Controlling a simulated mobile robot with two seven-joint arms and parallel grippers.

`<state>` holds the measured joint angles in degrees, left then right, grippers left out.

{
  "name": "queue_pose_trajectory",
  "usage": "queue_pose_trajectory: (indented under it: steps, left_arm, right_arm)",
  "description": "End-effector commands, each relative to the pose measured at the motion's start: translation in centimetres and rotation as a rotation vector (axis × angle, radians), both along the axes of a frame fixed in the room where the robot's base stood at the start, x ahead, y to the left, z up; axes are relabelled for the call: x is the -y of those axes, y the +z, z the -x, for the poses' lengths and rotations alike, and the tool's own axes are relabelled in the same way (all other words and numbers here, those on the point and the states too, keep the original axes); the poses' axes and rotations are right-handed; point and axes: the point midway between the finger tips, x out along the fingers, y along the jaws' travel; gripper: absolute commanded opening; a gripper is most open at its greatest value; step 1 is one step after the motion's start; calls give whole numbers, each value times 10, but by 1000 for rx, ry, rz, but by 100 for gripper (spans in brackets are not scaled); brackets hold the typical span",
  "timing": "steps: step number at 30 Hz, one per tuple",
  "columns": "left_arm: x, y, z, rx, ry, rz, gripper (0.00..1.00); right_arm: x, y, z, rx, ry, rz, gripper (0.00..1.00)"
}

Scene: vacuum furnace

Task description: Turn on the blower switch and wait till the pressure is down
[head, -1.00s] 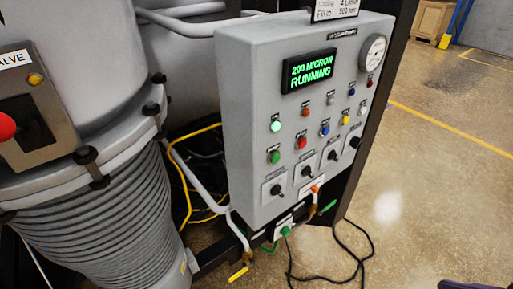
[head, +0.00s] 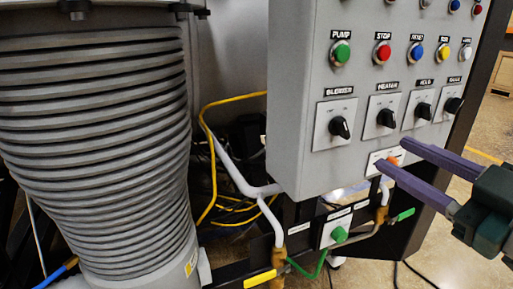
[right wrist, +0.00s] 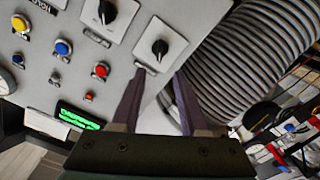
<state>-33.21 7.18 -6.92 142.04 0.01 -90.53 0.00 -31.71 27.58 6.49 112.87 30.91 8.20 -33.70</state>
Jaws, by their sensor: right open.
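The grey control panel (head: 300,110) has a row of black rotary switches on white plates. The blower switch (head: 339,127), labelled BLOWER, is leftmost in the head view. My right gripper (head: 390,155) is open and empty, its purple fingers pointing left, below and right of the blower switch in the picture. In the right wrist view, turned upside down, the blower switch (right wrist: 160,47) lies just beyond and between the open fingertips (right wrist: 160,73), apparently not touched. The green display (right wrist: 78,117) is lit there, too small to read. My left gripper is not in view.
The heater switch (head: 386,118) is close beside the blower switch. The green pump button (head: 341,53) and red stop button (head: 382,52) sit above. A ribbed bellows (head: 95,140) stands left. Pipes and a yellow-handled valve (head: 260,280) lie below the panel.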

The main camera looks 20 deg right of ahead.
Motion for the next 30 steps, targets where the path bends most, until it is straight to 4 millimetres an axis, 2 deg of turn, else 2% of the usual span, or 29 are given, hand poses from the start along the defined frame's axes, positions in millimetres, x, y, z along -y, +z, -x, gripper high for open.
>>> queue_pose_trajectory:
  steps: [5, 18, 24, 30]
  left_arm:
    - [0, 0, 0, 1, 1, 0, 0]
    - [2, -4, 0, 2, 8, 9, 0]
    - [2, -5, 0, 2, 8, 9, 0]
    - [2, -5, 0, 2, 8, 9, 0]
  right_arm:
    - [0, 2, -14, 11, -3, 1, 44]
    - [-6, 1, -83, 8, -2, -1, 44]
    - [-7, 1, -97, 6, -1, 2, 44]
    - [-7, 1, -99, 5, -1, 2, 44]
